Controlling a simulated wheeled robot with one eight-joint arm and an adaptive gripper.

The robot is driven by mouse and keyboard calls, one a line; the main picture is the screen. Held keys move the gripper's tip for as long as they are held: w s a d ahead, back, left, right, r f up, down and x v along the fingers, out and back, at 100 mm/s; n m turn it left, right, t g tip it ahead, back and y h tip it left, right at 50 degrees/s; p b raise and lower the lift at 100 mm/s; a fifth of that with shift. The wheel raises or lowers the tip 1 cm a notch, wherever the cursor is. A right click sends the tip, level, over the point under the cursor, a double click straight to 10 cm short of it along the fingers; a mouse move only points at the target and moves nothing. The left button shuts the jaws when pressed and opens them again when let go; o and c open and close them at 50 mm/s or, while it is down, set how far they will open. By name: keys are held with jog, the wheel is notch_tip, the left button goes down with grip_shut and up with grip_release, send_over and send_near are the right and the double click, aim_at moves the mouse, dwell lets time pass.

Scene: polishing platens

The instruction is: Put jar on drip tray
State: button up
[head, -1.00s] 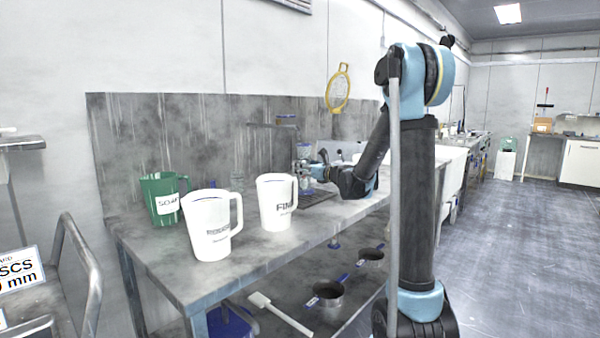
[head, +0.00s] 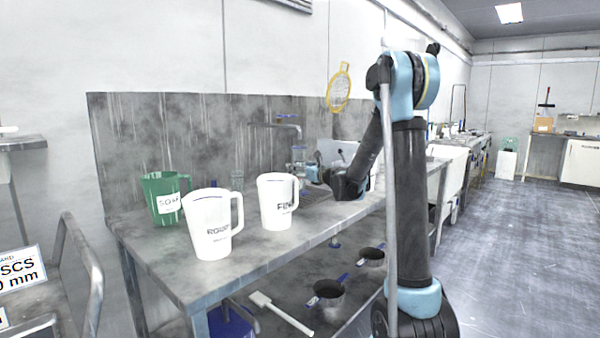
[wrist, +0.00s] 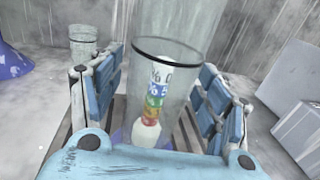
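A clear jar (head: 298,156) with a dark band stands upright between the fingers of my gripper (head: 303,172) at the back of the bench. In the wrist view the jar (wrist: 165,85) sits between the blue pads of my gripper (wrist: 160,92), close to both; the fingers look shut on it. Coloured bands and a pale rounded part show through the clear wall. The drip tray (head: 320,192) is a dark slatted patch beneath my gripper, and its slats show under the jar in the wrist view. Whether the jar's base touches it is hidden.
White jugs (head: 211,225) and (head: 277,203) and a green jug (head: 163,198) stand on the bench's left part. Another small clear vessel (head: 237,181) stands near the back wall. A tap (head: 277,126) hangs close above the jar.

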jog(key=shift+r, duration=0.1)
jog(key=v, duration=1.2)
